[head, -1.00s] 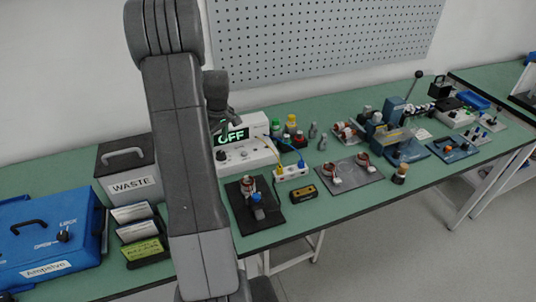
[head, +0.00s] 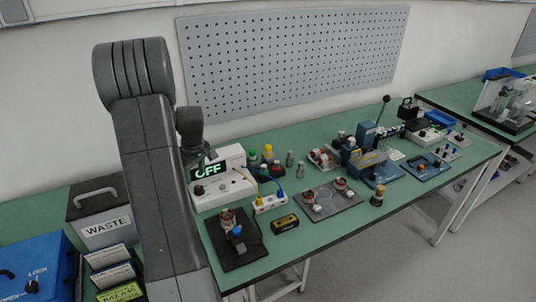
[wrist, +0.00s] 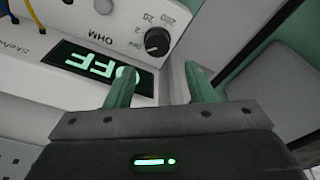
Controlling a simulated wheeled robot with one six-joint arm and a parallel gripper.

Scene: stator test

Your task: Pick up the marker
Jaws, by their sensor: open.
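I cannot make out a marker for certain in either view. My gripper (wrist: 160,88) shows in the wrist view with its two green fingers apart and nothing between them. It is over or near the white ohm meter (wrist: 205,12), whose display (wrist: 98,70) reads OFF and whose black dial (wrist: 157,42) is beyond the fingers. The same meter (head: 232,188) shows there just right of my arm.
On the green bench (head: 330,225) stand a waste bin (head: 100,205), a blue case (head: 40,262), card holders (head: 108,258), a black fixture (head: 245,252), a grey plate (head: 345,208) and blue devices (head: 368,135). A pegboard (head: 290,60) is on the wall behind. A second bench is at the right.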

